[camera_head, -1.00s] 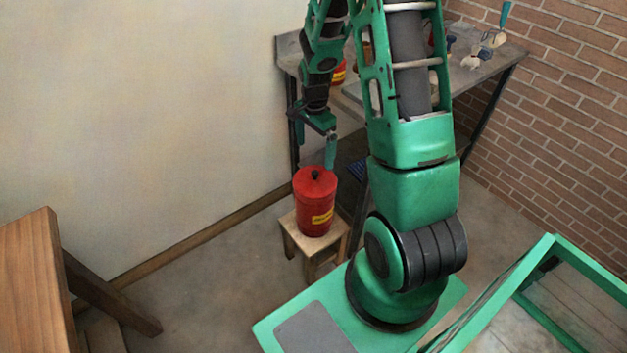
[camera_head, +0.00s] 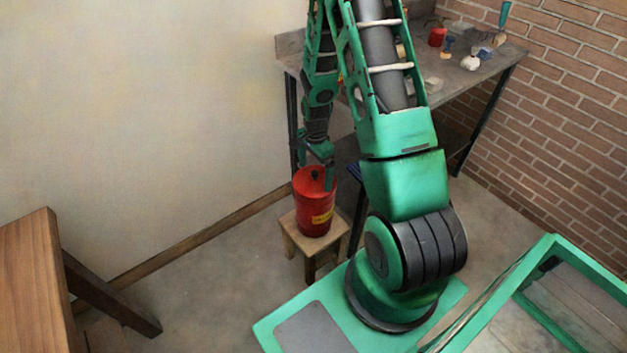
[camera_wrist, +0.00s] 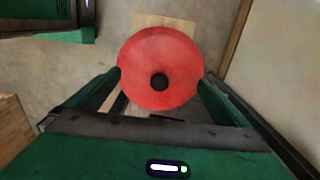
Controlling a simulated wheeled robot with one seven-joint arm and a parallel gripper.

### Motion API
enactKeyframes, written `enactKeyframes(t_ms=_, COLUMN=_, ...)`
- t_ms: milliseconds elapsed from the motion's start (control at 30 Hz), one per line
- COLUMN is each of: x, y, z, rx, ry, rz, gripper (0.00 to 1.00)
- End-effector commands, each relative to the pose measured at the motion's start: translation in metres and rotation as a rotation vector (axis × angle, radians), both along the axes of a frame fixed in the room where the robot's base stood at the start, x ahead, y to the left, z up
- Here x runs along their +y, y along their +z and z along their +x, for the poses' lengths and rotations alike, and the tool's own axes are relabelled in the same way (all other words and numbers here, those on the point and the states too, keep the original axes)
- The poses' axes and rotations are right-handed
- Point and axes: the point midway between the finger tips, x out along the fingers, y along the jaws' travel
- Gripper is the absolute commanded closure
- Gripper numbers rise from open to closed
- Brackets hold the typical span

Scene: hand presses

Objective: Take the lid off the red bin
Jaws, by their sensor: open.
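The red bin (camera_head: 314,212) stands upright on a small wooden stool and has a yellow label. Its red lid (camera_head: 303,183) is on top, with a dark round knob (camera_head: 315,175) in the middle. My gripper (camera_head: 318,172) is open right over the lid, its fingers pointing down. In the wrist view, the lid (camera_wrist: 168,50) and its knob (camera_wrist: 159,82) lie between the two green fingers (camera_wrist: 160,92), which are spread to either side of the knob. I cannot tell whether a finger touches the lid.
The wooden stool (camera_head: 296,236) stands near the wall and my green base. A workbench (camera_head: 465,85) with several small items is behind, and a wooden table (camera_head: 30,270) is at the left. The floor (camera_head: 215,285) between table and stool is clear.

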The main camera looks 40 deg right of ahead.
Motion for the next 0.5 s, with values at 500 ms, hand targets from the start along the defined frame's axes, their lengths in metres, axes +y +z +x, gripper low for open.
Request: enactKeyframes(t_ms=500, x=0.0006, y=-0.0113, z=0.0004, rx=-0.001, ry=0.002, rz=0.0, gripper=0.29)
